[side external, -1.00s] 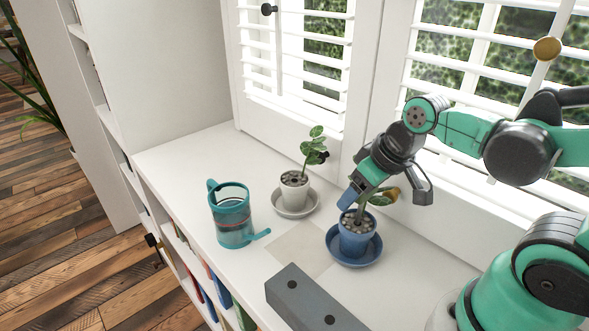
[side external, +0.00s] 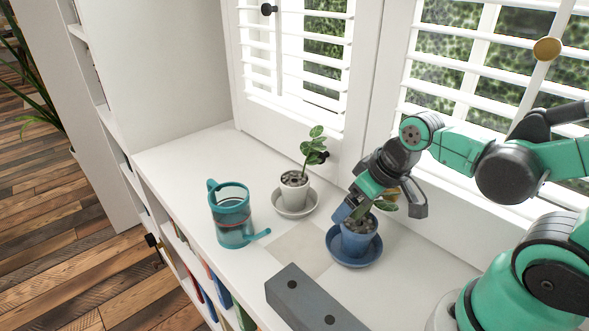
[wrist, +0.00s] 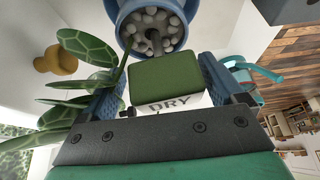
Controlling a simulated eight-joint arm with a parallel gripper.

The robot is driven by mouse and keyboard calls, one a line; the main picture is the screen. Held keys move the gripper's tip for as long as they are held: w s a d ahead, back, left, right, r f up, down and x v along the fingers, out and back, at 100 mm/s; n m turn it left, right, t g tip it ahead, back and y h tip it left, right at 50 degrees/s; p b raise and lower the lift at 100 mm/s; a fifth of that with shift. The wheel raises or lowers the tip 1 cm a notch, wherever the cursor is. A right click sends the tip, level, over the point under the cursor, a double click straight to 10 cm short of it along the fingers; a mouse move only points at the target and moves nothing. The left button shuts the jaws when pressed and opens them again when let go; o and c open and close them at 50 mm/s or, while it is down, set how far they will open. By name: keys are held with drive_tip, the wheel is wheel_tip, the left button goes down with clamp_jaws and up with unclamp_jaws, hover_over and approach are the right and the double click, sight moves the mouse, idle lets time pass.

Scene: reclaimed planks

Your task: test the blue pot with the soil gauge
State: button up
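The blue pot (side external: 357,240), with pale pebbles and a leafy plant, stands on a blue saucer (side external: 371,258). My gripper (side external: 347,211) is right over the pot's rim, tilted down. In the wrist view the soil gauge (wrist: 165,80), a green block with a white face reading "DRY", sits between my two blue fingers, which are shut on it. A dark rod (wrist: 154,42) reaches from the gauge to the pebbles in the pot; whether its tip is in the soil is hard to see. The gauge is hidden in the side view.
A white pot (side external: 294,193) with a plant stands on a pale saucer behind left. A teal watering can (side external: 231,215) is at left, its spout toward the blue pot. A grey block with holes (side external: 312,303) lies in front. Shuttered windows (side external: 300,60) line the back.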

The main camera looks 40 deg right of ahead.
drive_tip(key=shift+o, duration=0.2)
drive_tip(key=shift+r, duration=0.1)
drive_tip(key=shift+v, duration=2.7)
drive_tip(key=shift+r, duration=0.1)
wheel_tip(320, 180, up, 9)
wheel_tip(320, 180, down, 6)
idle(0.4)
drive_tip(key=shift+r, duration=0.1)
